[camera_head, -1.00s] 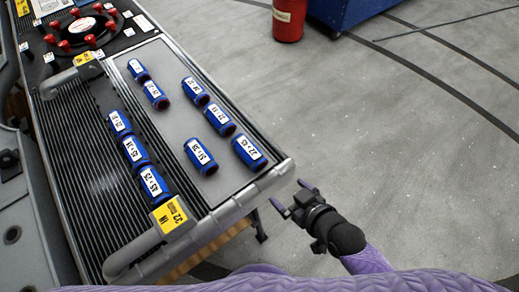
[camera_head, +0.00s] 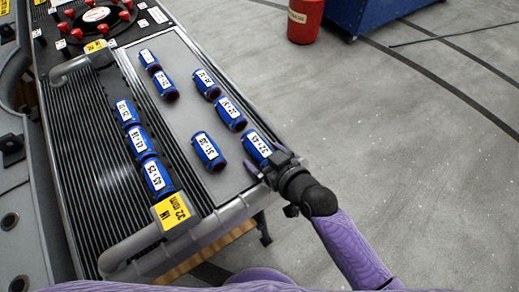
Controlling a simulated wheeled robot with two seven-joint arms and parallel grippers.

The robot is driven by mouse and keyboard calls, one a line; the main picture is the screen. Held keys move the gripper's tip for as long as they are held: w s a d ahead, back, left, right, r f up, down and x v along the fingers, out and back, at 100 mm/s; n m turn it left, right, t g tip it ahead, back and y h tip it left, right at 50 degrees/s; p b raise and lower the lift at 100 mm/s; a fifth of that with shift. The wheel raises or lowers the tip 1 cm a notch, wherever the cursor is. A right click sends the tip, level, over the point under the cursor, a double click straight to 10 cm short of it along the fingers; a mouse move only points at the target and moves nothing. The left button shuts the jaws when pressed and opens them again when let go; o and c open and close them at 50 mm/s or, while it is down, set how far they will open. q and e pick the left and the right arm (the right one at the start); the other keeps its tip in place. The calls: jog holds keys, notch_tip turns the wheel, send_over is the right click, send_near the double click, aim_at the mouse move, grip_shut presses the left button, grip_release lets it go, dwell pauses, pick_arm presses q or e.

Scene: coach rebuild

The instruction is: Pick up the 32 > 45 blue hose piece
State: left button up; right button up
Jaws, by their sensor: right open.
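The blue hose piece whose white label seems to read 32 > 45 (camera_head: 256,145) lies at the near right of the grey panel on the bench. My right gripper (camera_head: 268,164) is open at its near end. The fingers appear on either side of that end, partly covering it; I cannot tell whether they touch it. My left gripper is not in view.
Several similar blue hose pieces lie on the panel, one close on the left (camera_head: 207,152) and one just behind (camera_head: 230,113). More lie on the ribbed strip (camera_head: 158,177). A grey pipe with a yellow tag (camera_head: 173,211) borders the near edge.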

jog(key=c, duration=1.3)
